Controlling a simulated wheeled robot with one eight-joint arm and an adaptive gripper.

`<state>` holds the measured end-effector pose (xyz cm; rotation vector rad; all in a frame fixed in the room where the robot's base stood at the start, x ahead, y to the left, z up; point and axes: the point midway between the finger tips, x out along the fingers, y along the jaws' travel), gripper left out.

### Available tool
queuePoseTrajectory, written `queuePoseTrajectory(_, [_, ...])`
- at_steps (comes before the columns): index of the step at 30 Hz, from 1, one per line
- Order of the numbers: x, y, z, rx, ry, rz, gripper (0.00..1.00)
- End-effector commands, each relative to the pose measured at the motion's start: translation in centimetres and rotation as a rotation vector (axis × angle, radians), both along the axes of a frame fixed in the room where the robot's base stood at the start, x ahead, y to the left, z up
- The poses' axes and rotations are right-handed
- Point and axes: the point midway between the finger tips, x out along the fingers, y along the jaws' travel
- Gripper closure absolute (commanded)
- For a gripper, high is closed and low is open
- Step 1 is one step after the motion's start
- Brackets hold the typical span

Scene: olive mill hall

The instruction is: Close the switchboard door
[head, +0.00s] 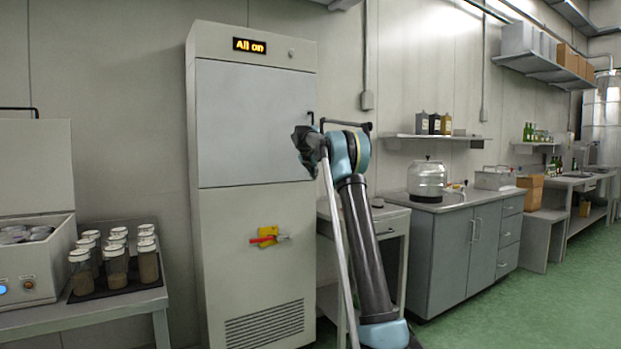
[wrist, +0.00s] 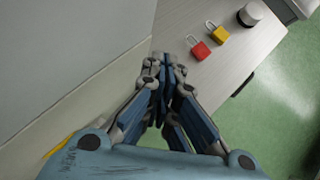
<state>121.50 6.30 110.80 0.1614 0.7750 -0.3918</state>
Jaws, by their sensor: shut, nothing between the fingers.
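The switchboard (head: 255,225) is a tall pale cabinet against the wall, with an "All on" display at its top. Its grey upper door (head: 250,125) lies about flush with the front in the head view; I cannot tell whether a small gap remains at its right edge. A dark handle (head: 311,118) shows at that edge. My gripper (head: 303,150) is at the door's right edge, its fingers shut and empty. In the wrist view my gripper (wrist: 164,68) points down past a pale grey panel (wrist: 75,55); contact with it is unclear.
A small table (head: 385,214) stands right of the switchboard. A red padlock (wrist: 201,50) and a yellow padlock (wrist: 219,35) lie on it. A red-and-yellow device (head: 268,237) is on the lower panel. A bench with jars (head: 115,265) stands left; green floor (head: 480,318) is clear at right.

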Motion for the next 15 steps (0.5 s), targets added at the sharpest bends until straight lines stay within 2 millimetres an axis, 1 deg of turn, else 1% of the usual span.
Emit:
queuePoseTrajectory(1, [-0.7, -0.5, 0.8, 0.000, 0.000, -0.001, 1.00])
queuePoseTrajectory(3, [-1.6, -0.9, 1.8, 0.000, 0.001, -0.002, 1.00])
queuePoseTrajectory(9, [-4.0, -1.7, 4.5, 0.001, 0.002, 0.001, 1.00])
queuePoseTrajectory(15, [-5.7, -2.3, 6.3, 0.001, 0.002, 0.004, 1.00])
